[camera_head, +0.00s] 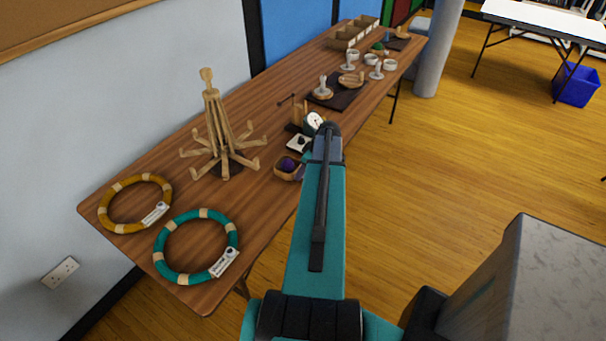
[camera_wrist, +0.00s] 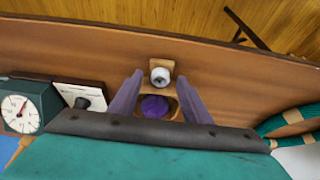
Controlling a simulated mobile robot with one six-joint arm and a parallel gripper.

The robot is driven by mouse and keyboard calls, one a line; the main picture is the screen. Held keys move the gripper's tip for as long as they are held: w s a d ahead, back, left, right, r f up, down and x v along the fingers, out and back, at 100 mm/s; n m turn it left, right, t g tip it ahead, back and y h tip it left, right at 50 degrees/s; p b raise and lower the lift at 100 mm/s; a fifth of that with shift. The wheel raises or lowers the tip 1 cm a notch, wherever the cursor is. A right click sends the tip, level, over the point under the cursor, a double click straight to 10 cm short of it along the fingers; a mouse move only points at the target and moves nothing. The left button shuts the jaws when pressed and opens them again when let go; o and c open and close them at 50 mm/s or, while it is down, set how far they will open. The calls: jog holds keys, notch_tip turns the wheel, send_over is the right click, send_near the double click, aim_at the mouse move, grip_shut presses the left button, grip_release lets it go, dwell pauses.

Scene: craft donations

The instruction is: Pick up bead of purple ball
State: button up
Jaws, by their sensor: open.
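The purple ball (camera_wrist: 155,106) sits in a round hollow of a small wooden holder (camera_wrist: 173,68) near the table edge. In the head view the purple ball (camera_head: 288,164) shows in the wooden holder (camera_head: 287,175), beside my arm. My gripper (camera_wrist: 160,76) is open, with its two purple-grey fingers on either side of the ball in the wrist view. Nothing is held. I cannot tell whether a finger touches the ball or the holder. A white round piece (camera_wrist: 160,75) sits in the holder beside the purple ball.
A dial scale (camera_head: 314,122) and a white card with a dark knob (camera_head: 299,142) stand close to the holder. A wooden peg stand (camera_head: 217,130) is to its left, with a yellow ring (camera_head: 107,210) and teal ring (camera_head: 163,239) nearer.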

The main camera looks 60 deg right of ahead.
jog(key=c, duration=1.1)
jog(key=shift+r, duration=0.2)
jog(key=shift+r+b, duration=0.8)
jog(key=shift+r, duration=0.2)
jog(key=s+d+r+b, duration=0.1)
jog(key=s+d+b, duration=0.1)
jog(key=s, duration=0.5)
jog(key=s+d+r+b, duration=0.1)
jog(key=s+d+b, duration=0.2)
jog(key=s+d, duration=0.2)
jog(key=shift+s+r, duration=0.35)
jog(key=shift+s, duration=0.9)
jog(key=shift+w, duration=0.1)
